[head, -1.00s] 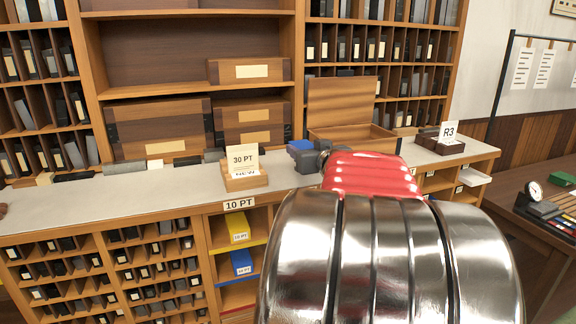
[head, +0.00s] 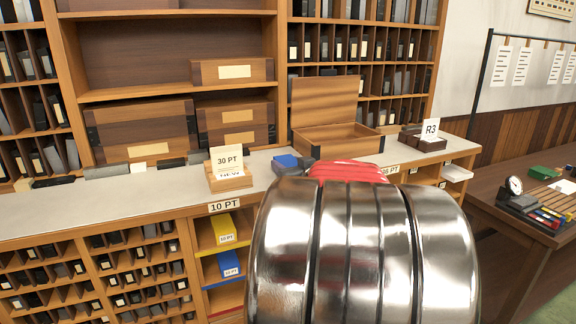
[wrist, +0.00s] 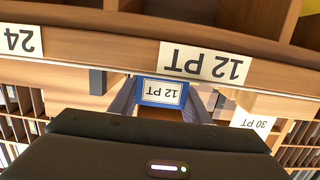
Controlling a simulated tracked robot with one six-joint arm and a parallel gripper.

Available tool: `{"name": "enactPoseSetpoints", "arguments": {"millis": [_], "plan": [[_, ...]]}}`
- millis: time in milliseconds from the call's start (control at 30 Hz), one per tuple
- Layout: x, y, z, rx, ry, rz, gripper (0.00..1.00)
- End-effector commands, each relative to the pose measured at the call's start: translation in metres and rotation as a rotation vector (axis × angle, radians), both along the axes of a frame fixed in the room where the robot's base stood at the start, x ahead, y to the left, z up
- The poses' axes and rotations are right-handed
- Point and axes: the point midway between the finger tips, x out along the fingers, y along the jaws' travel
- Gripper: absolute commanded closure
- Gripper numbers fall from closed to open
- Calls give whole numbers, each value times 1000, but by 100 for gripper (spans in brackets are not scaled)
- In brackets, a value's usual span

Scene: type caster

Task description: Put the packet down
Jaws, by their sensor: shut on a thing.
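The packet (wrist: 161,91) is blue with a white label reading 12 PT, upside down in the wrist view. My gripper (wrist: 160,106) is shut on it, with a finger on each side. In the head view the blue packet (head: 286,161) shows at the front of my arm, over the pale counter (head: 125,196). My red and metal arm hides most of the gripper there. I cannot tell whether the packet touches a surface. In the wrist view a wooden edge with a 12 PT tag (wrist: 205,62) is close to the packet.
A 30 PT card in a wooden holder (head: 228,183) stands left of the packet. An open wooden box (head: 340,140) and an R3 card holder (head: 424,143) are behind and right. Cubbies below the counter hold a yellow packet (head: 224,229) and another blue packet (head: 230,266).

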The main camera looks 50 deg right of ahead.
Motion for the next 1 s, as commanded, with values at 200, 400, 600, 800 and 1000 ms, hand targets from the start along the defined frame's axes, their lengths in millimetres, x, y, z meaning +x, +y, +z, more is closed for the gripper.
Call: {"name": "enactPoseSetpoints", "arguments": {"millis": [200, 400, 600, 800, 1000], "plan": [[0, 0, 0, -2, -2, 1, 100], [0, 0, -2, 0, 0, 0, 45], [0, 0, -2, 0, 0, 0, 38], [0, 0, 0, -1, 0, 0, 38], [-10, 5, 3, -2, 0, -2, 38]]}}
